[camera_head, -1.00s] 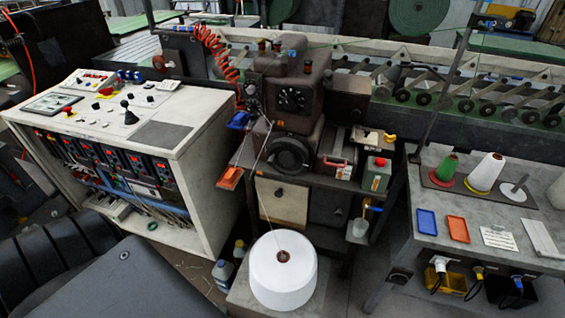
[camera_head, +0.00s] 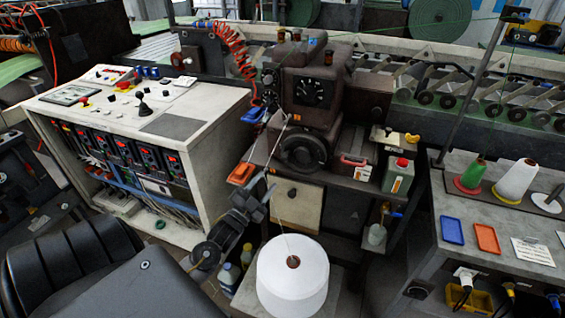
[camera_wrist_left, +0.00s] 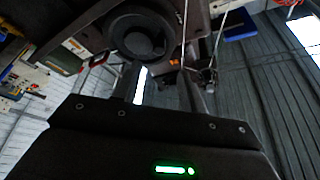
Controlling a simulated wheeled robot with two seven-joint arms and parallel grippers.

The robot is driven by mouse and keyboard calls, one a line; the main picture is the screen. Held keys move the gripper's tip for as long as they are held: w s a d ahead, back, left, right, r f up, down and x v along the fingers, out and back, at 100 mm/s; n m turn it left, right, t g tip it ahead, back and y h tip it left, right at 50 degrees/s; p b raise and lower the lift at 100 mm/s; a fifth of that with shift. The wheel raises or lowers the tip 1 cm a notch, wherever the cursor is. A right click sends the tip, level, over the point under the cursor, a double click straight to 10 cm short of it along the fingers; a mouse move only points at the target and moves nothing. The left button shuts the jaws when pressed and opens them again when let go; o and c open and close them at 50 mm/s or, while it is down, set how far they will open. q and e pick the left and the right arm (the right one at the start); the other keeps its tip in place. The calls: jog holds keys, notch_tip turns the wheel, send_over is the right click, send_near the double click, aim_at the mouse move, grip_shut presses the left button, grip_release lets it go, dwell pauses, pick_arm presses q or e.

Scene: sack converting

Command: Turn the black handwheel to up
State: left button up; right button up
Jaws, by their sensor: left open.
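The black handwheel (camera_head: 303,153) is a round dark wheel on the front of the brown machine (camera_head: 318,110), below its dial. It also shows at the top of the left wrist view (camera_wrist_left: 142,36), beyond the fingers. My left gripper (camera_head: 266,182) is open, in front of the machine, below and left of the handwheel and apart from it. In the left wrist view its two dark fingers (camera_wrist_left: 160,84) are spread with nothing held between them. My right gripper is in neither view.
A white thread cone (camera_head: 292,272) stands in front, its thread rising near my left gripper. A blue tray (camera_head: 252,115) and an orange tray (camera_head: 241,174) sit left of the handwheel. A control console (camera_head: 190,100) stands left; a green-white can (camera_head: 398,175) stands right.

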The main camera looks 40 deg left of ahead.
pick_arm(q)
jog(key=p, duration=0.2)
send_near(301, 158)
jog(key=w+a+r, duration=0.3)
jog(key=a+r, duration=0.1)
jog(key=shift+w+a, duration=0.1)
jog(key=shift+w, duration=0.5)
jog(key=shift+f, duration=0.1)
grip_shut()
